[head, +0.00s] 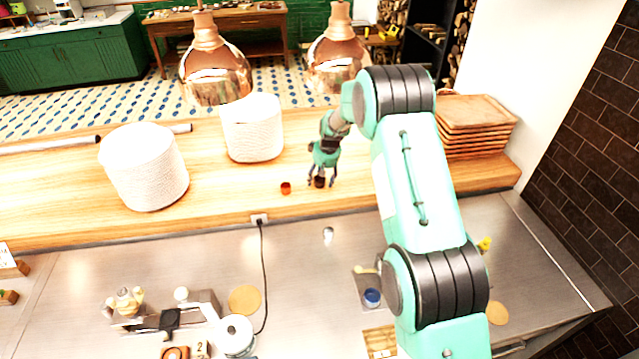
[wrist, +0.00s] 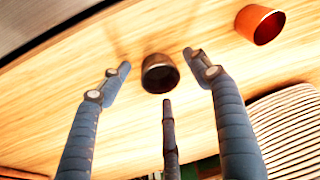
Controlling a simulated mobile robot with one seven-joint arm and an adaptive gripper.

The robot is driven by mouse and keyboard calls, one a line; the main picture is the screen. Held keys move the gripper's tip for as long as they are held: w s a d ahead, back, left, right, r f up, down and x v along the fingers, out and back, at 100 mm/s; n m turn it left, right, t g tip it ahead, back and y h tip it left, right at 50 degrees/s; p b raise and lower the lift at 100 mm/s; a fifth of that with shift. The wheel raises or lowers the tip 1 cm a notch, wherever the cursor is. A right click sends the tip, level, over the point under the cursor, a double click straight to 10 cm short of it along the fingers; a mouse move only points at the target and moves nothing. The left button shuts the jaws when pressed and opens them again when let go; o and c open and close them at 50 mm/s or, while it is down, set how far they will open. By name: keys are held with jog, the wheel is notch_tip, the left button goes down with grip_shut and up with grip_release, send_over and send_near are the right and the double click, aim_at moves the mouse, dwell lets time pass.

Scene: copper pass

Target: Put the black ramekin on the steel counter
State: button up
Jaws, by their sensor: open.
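The black ramekin (head: 320,182) stands on the raised wooden shelf behind the steel counter (head: 330,270). My gripper (head: 322,180) is over it, with its fingers reaching down around it. In the wrist view the ramekin (wrist: 160,73) sits ahead of and between the spread fingertips of my gripper (wrist: 157,85), and gaps show on both sides. The gripper is open and holds nothing. The steel counter lies lower, in front of the shelf.
A copper-orange ramekin (head: 286,188) stands just left of the black one. Two white plate stacks (head: 145,168) (head: 252,128) are on the shelf, and wooden trays (head: 475,125) at right. Copper lamps (head: 215,75) hang above. The counter holds a scale (head: 236,335) and a blue pot (head: 372,297); its middle is fairly clear.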

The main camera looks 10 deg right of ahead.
jog(key=shift+w+f, duration=0.1)
jog(key=shift+f, duration=0.25)
dwell(0.3)
jog(key=c, duration=1.4)
jog(key=shift+o, duration=0.2)
jog(key=shift+r, duration=0.85)
notch_tip(320, 180, up, 2)
jog(key=shift+r, duration=0.1)
jog(key=s+r+b, duration=0.1)
jog(key=s, duration=1.5)
jog(key=shift+d+b, duration=0.2)
jog(key=shift+b, duration=0.2)
